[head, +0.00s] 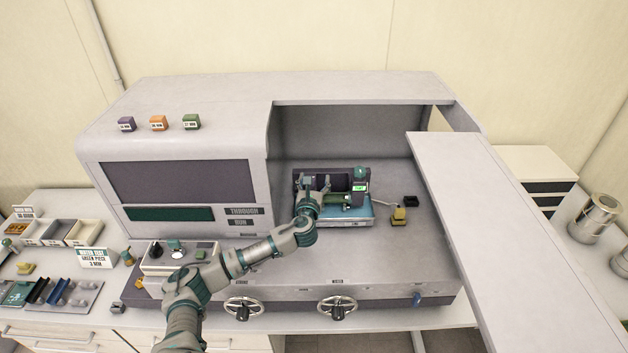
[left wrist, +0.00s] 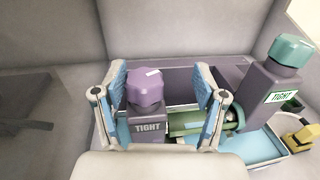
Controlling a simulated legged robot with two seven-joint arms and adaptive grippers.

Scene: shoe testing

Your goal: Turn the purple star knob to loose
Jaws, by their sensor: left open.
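The purple star knob (left wrist: 146,87) stands on a purple-grey block (left wrist: 147,124) with a label reading TIGHT, in the left wrist view. My left gripper (left wrist: 161,92) is open, with one blue-padded finger on each side of the knob and gaps between the fingers and the knob. In the head view my left gripper (head: 313,186) reaches into the machine's open bay over the left end of the blue tray fixture (head: 350,222); the knob is hard to make out there. My right gripper is not in view.
A teal knob (left wrist: 289,51) on a second block, also labelled TIGHT, stands to the right. A green cylinder (left wrist: 188,124) lies between the blocks. A yellow piece (head: 398,216) sits right of the fixture. The bay's side walls and the large panel (head: 490,200) bound the space.

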